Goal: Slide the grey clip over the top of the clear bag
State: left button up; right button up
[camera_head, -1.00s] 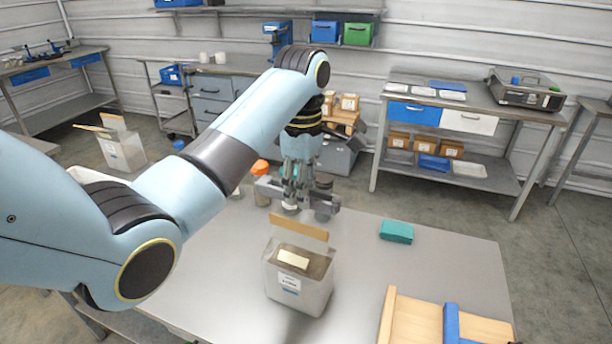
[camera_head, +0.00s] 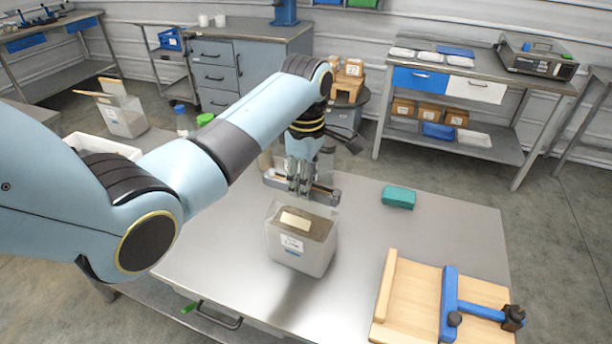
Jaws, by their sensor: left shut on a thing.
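The clear bag (camera_head: 300,251) stands upright on the metal table, with a white label on its front and dark filling. A pale block lies on the filling. The grey clip (camera_head: 325,195) is a long bar, held level just above and behind the bag's front rim. A tan strip shows beside the clip, partly hidden by the gripper; I cannot tell whether the clip is around it. My left gripper (camera_head: 300,187) points down and is shut on the clip. My right gripper is not in view.
A teal block (camera_head: 398,197) lies on the table right of the bag. A wooden board (camera_head: 415,300) with a blue bar and dark knobs is at the front right. Another clear bag (camera_head: 124,118) stands at the left. The table (camera_head: 450,225) between block and board is bare.

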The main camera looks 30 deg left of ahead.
pick_arm(q)
jog(key=shift+p, duration=0.3)
dwell(0.5)
jog(key=o, duration=1.7)
jog(key=shift+o, duration=0.2)
jog(key=shift+r, duration=3.5)
